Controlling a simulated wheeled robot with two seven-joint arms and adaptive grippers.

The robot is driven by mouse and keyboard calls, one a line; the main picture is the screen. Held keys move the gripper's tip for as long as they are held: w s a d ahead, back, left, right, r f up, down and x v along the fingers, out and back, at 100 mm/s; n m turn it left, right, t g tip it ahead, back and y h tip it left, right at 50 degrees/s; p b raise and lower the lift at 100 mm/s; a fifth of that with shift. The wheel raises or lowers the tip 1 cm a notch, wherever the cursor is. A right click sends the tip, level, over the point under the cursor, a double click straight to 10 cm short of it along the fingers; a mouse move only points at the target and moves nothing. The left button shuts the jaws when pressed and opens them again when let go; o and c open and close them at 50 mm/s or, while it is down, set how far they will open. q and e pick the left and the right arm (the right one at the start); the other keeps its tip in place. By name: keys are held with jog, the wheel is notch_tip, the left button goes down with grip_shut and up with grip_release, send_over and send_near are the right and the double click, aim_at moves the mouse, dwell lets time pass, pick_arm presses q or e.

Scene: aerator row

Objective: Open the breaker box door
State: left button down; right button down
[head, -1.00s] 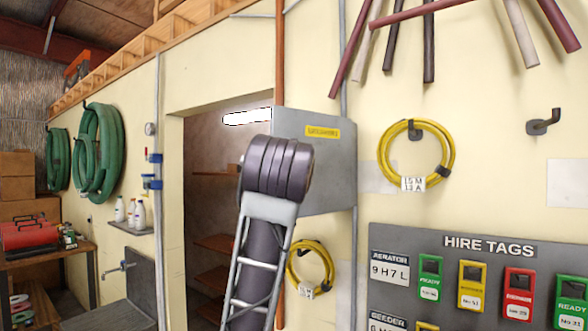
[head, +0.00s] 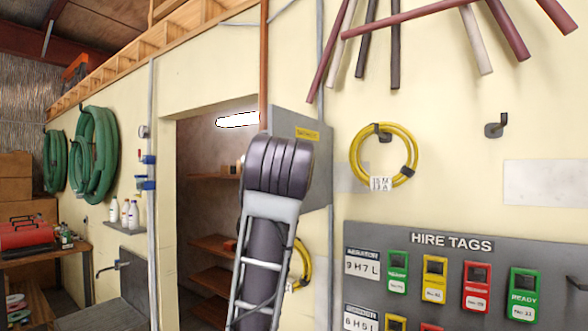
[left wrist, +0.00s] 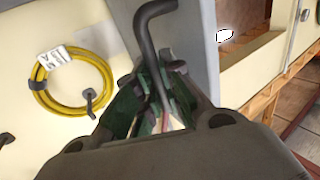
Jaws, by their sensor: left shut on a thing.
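The breaker box (head: 318,160) is a grey box with a yellow label (head: 307,134), on the cream wall right of the doorway. My left arm covers much of its front in the head view, and the left gripper is hidden there. In the left wrist view the left gripper (left wrist: 158,108) is shut on a dark bent handle (left wrist: 146,40), which stands out between the fingers. The grey box face (left wrist: 192,40) is behind it. I cannot tell whether the door is ajar. My right gripper is not in view.
A yellow cable coil (head: 355,158) hangs on a hook right of the box, and another coil (head: 304,268) hangs below it. A grey hire tags board (head: 420,258) is at lower right. An open doorway (head: 205,160) with shelves is left of the box.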

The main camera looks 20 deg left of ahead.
pick_arm(q)
jog(key=c, duration=1.9)
grip_release()
jog(key=o, duration=0.4)
jog(key=shift+c, duration=0.2)
jog(key=shift+s, duration=0.1)
jog(key=s+d, duration=0.2)
jog(key=s, duration=0.9)
jog(key=shift+s+d, duration=0.15)
jog(key=shift+s, duration=0.2)
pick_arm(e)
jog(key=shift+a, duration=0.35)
